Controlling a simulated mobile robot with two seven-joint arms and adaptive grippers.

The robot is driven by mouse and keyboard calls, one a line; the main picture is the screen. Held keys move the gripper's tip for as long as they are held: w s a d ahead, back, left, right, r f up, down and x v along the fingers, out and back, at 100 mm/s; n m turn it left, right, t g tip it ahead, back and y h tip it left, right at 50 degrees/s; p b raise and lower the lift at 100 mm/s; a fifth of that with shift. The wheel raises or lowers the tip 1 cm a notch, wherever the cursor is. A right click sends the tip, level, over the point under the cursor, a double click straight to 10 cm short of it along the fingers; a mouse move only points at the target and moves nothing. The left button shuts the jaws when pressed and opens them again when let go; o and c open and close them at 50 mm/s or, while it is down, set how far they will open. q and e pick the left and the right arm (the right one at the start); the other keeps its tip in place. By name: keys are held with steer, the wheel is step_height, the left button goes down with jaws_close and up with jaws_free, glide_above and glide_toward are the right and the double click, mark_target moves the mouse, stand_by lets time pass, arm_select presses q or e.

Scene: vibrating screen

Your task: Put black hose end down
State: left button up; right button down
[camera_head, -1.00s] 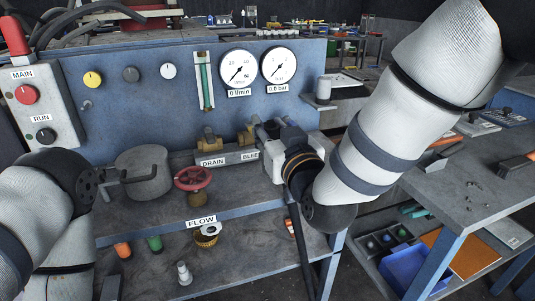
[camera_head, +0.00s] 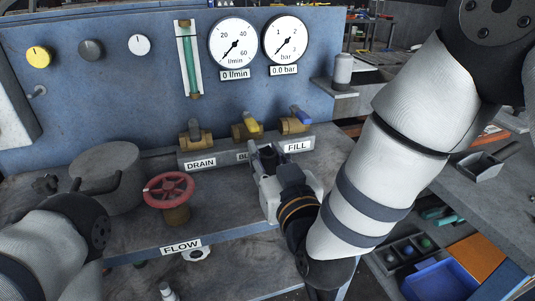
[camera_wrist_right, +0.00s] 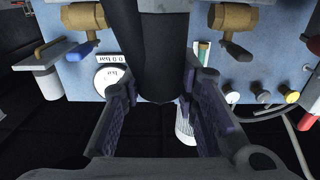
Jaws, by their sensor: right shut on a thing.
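The black hose end (camera_wrist_right: 155,60) stands between the fingers of my right gripper (camera_wrist_right: 165,110) in the right wrist view. In the head view my right gripper (camera_head: 268,172) is shut on the hose end (camera_head: 268,157), above the bench top and in front of the BLEED and FILL valves. The rest of the hose is hidden behind my right arm. My left gripper (camera_head: 82,184) is partly in view at the left, by a grey cylinder (camera_head: 107,170); its jaw state is unclear.
A valve block with DRAIN, BLEED and FILL labels (camera_head: 298,147) stands behind. A red FLOW handwheel (camera_head: 168,188) is left of my right gripper. The bench top (camera_head: 225,215) is bare between them. A blue bin (camera_head: 440,282) sits at lower right.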

steer(key=c, duration=1.3)
jaws_free()
steer(key=shift+c, duration=0.2)
steer(key=shift+o, duration=0.5)
steer(key=shift+r, duration=0.1)
